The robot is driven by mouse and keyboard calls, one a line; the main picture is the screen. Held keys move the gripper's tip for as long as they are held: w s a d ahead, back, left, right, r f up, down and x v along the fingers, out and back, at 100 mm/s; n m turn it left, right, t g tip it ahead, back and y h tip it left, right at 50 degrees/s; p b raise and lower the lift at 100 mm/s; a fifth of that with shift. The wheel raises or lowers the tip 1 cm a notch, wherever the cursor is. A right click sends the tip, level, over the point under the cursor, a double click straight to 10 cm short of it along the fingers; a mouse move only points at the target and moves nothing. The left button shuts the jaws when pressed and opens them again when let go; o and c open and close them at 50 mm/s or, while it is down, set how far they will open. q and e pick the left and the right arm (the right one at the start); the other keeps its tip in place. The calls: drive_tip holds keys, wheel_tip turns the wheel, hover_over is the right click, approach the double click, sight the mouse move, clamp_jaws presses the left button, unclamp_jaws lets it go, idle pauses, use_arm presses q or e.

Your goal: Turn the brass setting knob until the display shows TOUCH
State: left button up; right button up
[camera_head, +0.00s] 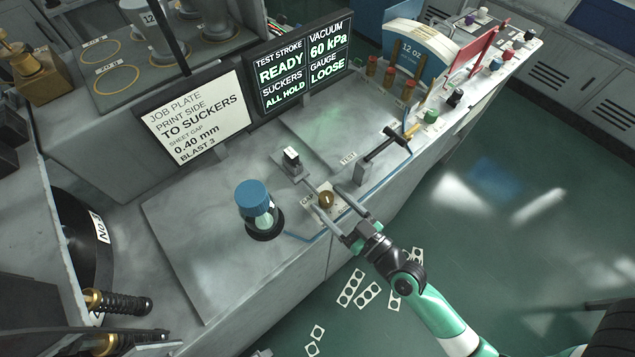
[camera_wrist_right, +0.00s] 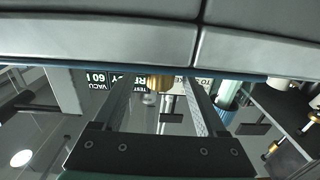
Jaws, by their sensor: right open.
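The brass setting knob (camera_head: 326,199) sits on a small pale plate (camera_head: 333,208) marked GAP near the bench's front edge. My right gripper (camera_head: 325,188) is open, with one finger on each side of the knob. Whether either finger touches it I cannot tell. In the right wrist view the brass knob (camera_wrist_right: 158,84) shows between the two fingers, partly cut off by a dark edge above. The display (camera_head: 301,62) reads TEST STROKE READY, VACUUM 60 kPa, SUCKERS ALL HOLD and GAUGE LOOSE. My left gripper is not in view.
A blue-capped cylinder (camera_head: 253,198) stands left of the knob. A small block with a white top (camera_head: 291,157) is behind it. A black T-handle (camera_head: 382,144) by the TEST label stands to the right. A job plate sign (camera_head: 196,117) stands behind. Punched white scraps (camera_head: 351,288) lie on the floor.

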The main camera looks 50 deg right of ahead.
sight(321, 194)
drive_tip(key=w, duration=0.4)
drive_tip(key=shift+w+d+p, duration=0.2)
drive_tip(key=shift+w+p, duration=0.15)
drive_tip(key=shift+w, duration=0.05)
clamp_jaws()
